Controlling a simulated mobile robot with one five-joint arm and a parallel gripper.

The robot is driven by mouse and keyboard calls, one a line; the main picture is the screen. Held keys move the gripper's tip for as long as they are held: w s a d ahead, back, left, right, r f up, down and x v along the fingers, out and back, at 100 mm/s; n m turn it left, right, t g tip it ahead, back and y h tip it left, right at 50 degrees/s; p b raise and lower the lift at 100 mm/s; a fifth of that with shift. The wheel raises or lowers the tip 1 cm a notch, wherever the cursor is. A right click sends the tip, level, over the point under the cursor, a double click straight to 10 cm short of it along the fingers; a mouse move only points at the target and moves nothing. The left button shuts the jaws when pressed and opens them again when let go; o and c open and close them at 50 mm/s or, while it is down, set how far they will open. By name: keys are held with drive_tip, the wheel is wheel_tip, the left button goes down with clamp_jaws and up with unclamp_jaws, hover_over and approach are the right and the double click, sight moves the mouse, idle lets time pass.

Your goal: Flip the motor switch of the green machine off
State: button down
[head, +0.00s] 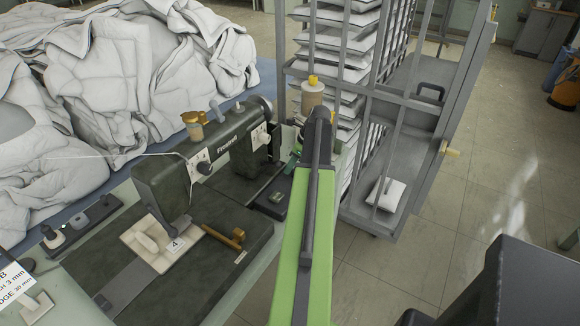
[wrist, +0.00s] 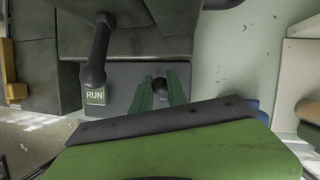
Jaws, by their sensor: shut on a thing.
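The green machine (head: 158,185) is a dark green sewing machine on the table, with a grey-black plate (head: 268,203) at its right end. In the wrist view this plate (wrist: 122,72) bears a green RUN label (wrist: 95,97) and a dark round knob (wrist: 159,86), which looks like the motor switch. My gripper (wrist: 160,92) has its two green fingers shut on the knob, one on each side. A black lever-like part (wrist: 98,50) stands left of the fingers, by the label. In the head view my arm mostly hides the gripper, and the switch cannot be made out.
White duvets (head: 120,75) heap behind the machine. A thread spool (head: 312,92) stands close beside my arm. A grey rack cart (head: 405,120) with stacked white pieces stands to the right.

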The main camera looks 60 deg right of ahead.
sight(293, 170)
drive_tip(key=shift+s, duration=0.1)
drive_tip(key=t+b, duration=0.1)
drive_tip(key=s+t+b, duration=0.1)
drive_tip(key=shift+s+a+f+b, duration=0.1)
drive_tip(key=shift+f+b, duration=0.15)
drive_tip(key=shift+b, duration=0.15)
drive_tip(key=t+b, duration=0.1)
drive_tip(key=s+t+b, duration=0.1)
drive_tip(key=b, duration=0.1)
drive_tip(key=t+b, duration=0.2)
drive_tip(key=shift+s+f+n, duration=0.15)
drive_tip(key=shift+s+n, duration=0.1)
drive_tip(key=shift+n, duration=0.05)
drive_tip(key=t+b, duration=0.1)
drive_tip(key=b, duration=0.1)
drive_tip(key=s+t+b, duration=0.1)
drive_tip(key=b, duration=0.1)
drive_tip(key=shift+t+y+b, duration=0.3)
drive_tip(key=shift+b, duration=0.05)
drive_tip(key=shift+s+n+t+b, duration=0.3)
drive_tip(key=shift+t+b, duration=0.3)
drive_tip(key=shift+b, duration=0.35)
drive_tip(key=shift+r, duration=0.2)
drive_tip(key=c, duration=1.3)
unclamp_jaws()
drive_tip(key=shift+r, duration=0.1)
